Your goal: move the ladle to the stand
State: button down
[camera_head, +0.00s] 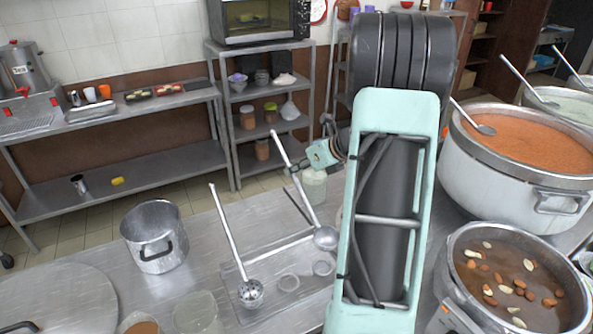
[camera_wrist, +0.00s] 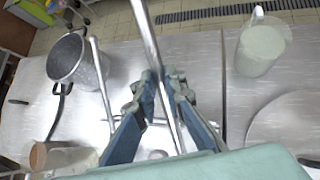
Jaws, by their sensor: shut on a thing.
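My gripper (camera_head: 294,168) is shut on the long handle of a metal ladle (camera_head: 284,152). The handle slants down to a round bowl (camera_head: 325,238), which is over or on the right back part of the stand (camera_head: 275,306); contact cannot be told. In the wrist view the handle (camera_wrist: 148,30) passes between my fingers (camera_wrist: 164,88), and the bowl end is mostly hidden. The stand is a low metal tray with round rests. A second ladle (camera_head: 229,233) leans upright with its bowl at the stand's left side. My arm covers the area right of the stand.
A steel pot (camera_head: 156,239) stands left of the stand. A pot of nuts in liquid (camera_head: 515,285) and a large orange-filled stockpot (camera_head: 520,160) are at right. A pale jug (camera_wrist: 260,47) shows in the wrist view. Clear tabletop lies between the steel pot and stand.

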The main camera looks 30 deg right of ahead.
notch_tip(320, 180, down, 10)
jog(key=b, duration=0.7)
jog(key=shift+b, duration=0.4)
jog(key=shift+f, duration=0.15)
dwell(0.3)
jog(key=c, duration=1.9)
grip_release()
jog(key=v, duration=1.2)
